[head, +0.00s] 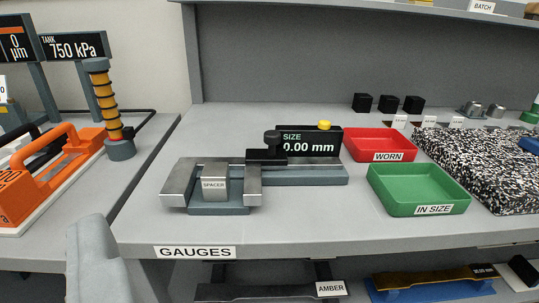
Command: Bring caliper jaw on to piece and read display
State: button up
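The caliper (305,175) lies on the gauges bench, with a fixed jaw (180,184) at left and a sliding jaw (252,185) to its right. A black knob (272,137) tops the slider. A metal piece labelled SPACER (214,187) sits between the jaws on a grey rest. Gaps seem to show on both sides of it, the right one narrow. The display (309,142) behind reads SIZE 0.00 mm and has a yellow button (324,125) on top. My gripper is not in view; a pale grey shape at lower left may be part of my arm.
A red WORN tray (379,136) and a green IN SIZE tray (452,188) stand right of the caliper. A speckled slab (480,155) lies farther right, black blocks (388,104) behind. An orange-handled device (55,165) stands on the left bench. Bench front is clear.

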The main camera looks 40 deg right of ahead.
dwell(0.8)
jog(key=shift+w+r, duration=0.1)
jog(key=c, duration=0.4)
notch_tip(320, 180, up, 6)
jog(key=n+g, duration=0.2)
jog(key=g, duration=1.5)
send_over(272, 133)
jog(key=shift+c, duration=0.2)
notch_tip(272, 133, down, 17)
jog(key=shift+f, duration=0.1)
